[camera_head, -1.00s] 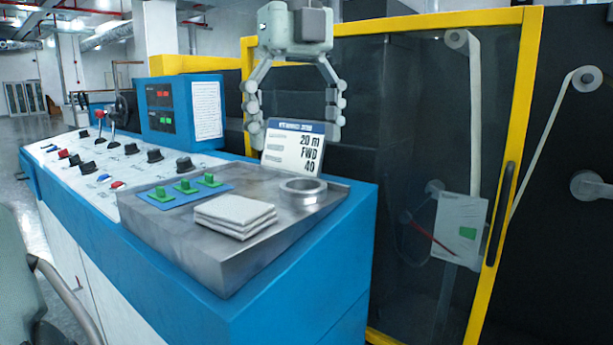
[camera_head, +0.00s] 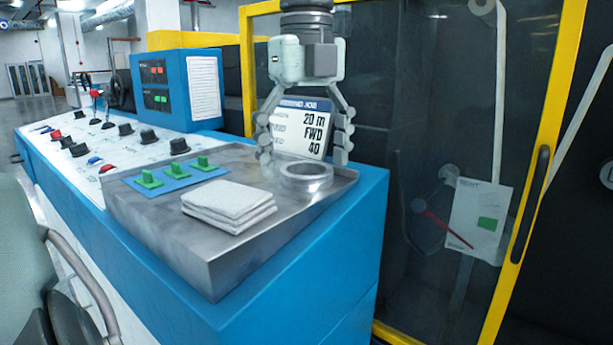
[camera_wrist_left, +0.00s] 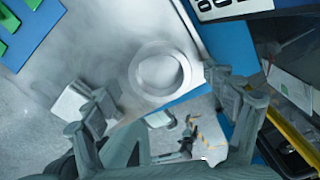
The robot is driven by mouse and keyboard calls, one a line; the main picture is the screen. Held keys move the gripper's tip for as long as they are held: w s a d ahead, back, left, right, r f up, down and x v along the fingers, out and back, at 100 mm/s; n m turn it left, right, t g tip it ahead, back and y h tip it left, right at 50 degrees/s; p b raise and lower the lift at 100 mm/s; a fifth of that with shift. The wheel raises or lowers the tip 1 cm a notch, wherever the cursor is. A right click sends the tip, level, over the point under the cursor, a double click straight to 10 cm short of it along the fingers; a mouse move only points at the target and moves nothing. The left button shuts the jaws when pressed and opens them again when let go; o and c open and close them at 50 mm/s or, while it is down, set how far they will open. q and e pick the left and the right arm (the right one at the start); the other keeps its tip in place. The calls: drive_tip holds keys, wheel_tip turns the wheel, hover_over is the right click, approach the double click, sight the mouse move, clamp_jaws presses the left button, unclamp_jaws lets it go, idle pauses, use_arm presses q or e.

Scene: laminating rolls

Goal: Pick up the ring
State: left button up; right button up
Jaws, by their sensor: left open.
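The ring (camera_head: 306,187) is a short silvery metal ring lying flat on the grey metal top (camera_head: 160,235) of the blue console, near its right back corner. My left gripper (camera_head: 303,157) is open and empty, pointing down, with its fingertips just above and behind the ring in the head view. In the left wrist view the ring (camera_wrist_left: 133,75) lies ahead of the open fingers (camera_wrist_left: 165,103), between their two sides. The gripper does not visibly touch the ring. My right gripper is in neither view.
A display card (camera_head: 300,130) stands behind the ring, partly covered by the fingers. A folded white cloth stack (camera_head: 228,202) lies left of the ring. Green blocks on a blue pad (camera_head: 175,176) are farther left. A yellow-framed glass door (camera_head: 545,130) stands behind at right.

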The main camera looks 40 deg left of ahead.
use_arm(q)
drive_tip(key=shift+f, duration=0.15)
drive_tip(key=c, duration=1.3)
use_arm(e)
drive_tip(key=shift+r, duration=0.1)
use_arm(q)
wheel_tip(320, 180, up, 5)
drive_tip(key=shift+w+f, duration=0.1)
drive_tip(key=shift+f, duration=0.1)
drive_tip(key=shift+s+a+r, duration=0.65)
drive_tip(key=shift+s+r, duration=0.45)
drive_tip(key=shift+s, duration=0.75)
drive_tip(key=shift+s+a+r, duration=0.6)
drive_tip(key=shift+s+r, duration=0.45)
drive_tip(key=shift+s, duration=0.85)
drive_tip(key=shift+s+a+r, duration=0.65)
drive_tip(key=shift+s+r, duration=0.45)
drive_tip(key=shift+s, duration=0.75)
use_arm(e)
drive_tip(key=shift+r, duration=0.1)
